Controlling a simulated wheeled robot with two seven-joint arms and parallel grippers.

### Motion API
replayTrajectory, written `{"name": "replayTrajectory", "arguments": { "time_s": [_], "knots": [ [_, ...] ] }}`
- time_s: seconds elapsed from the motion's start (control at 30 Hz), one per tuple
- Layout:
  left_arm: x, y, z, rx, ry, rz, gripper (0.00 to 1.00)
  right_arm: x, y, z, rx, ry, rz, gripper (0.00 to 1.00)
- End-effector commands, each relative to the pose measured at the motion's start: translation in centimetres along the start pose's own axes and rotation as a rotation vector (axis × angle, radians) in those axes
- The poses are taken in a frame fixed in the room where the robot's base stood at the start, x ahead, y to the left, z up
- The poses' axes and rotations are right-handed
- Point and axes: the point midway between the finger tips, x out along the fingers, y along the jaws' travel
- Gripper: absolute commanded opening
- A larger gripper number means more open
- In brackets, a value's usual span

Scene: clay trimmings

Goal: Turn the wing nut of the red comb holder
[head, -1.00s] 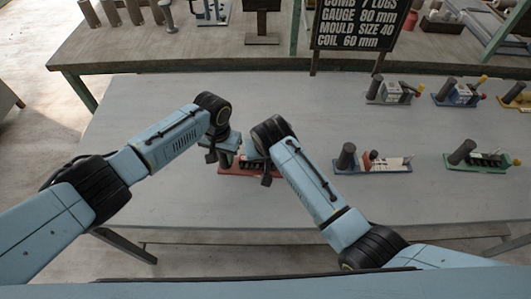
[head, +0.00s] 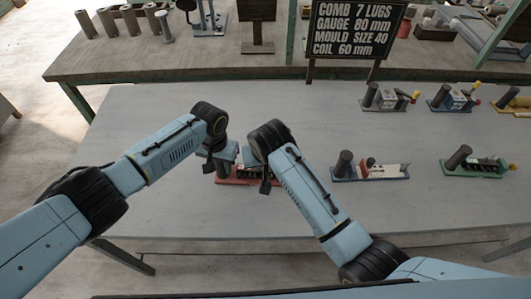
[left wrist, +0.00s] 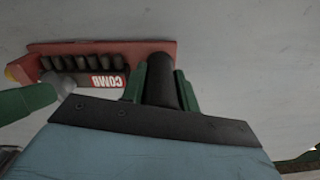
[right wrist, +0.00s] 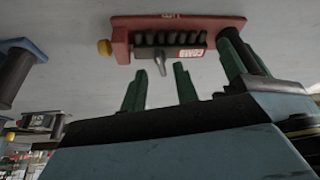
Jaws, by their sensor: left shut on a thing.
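The red comb holder (head: 232,181) lies on the grey table, partly hidden by my arms in the head view. It has a row of dark lugs, a COMB label and a yellow knob. Its dark upright cylinder (left wrist: 160,82) stands between the green fingers of my left gripper (left wrist: 158,92), which is shut on it. The grey wing nut (right wrist: 160,62) sticks out from the holder's near side. My right gripper (right wrist: 159,72) is open, its fingers on either side of the wing nut in the right wrist view. I cannot tell whether they touch it.
A blue holder (head: 372,174) and a green one (head: 474,168) stand to the right, with several more behind them. A dark sign (head: 355,30) stands at the back, in front of a second bench. The table's left part is clear.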

Motion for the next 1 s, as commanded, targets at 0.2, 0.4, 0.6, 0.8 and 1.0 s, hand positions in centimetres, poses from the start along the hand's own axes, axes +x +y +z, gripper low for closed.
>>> {"name": "replayTrajectory", "arguments": {
  "time_s": [0.2, 0.4, 0.6, 0.8, 1.0],
  "knots": [
    [-0.1, 0.0, -0.1, 0.000, 0.001, 0.000, 0.00, -4.3, 0.0, -0.1, 0.002, 0.003, -0.002, 0.30],
    [-0.1, 0.0, -0.1, 0.000, 0.001, 0.000, 0.00, -7.5, 0.0, -0.1, 0.001, 0.003, 0.000, 0.30],
    [-0.1, 0.0, -0.1, 0.000, 0.001, 0.001, 0.00, -9.0, 0.0, 0.0, 0.001, 0.001, 0.001, 0.30],
    [-0.1, 0.0, -0.1, 0.000, 0.001, 0.001, 0.00, -9.1, 0.0, 0.0, 0.001, 0.000, 0.001, 0.30],
    [-0.1, 0.0, -0.1, 0.000, 0.001, 0.001, 0.00, -9.1, 0.0, 0.0, 0.001, 0.000, 0.001, 0.30]
  ]
}}
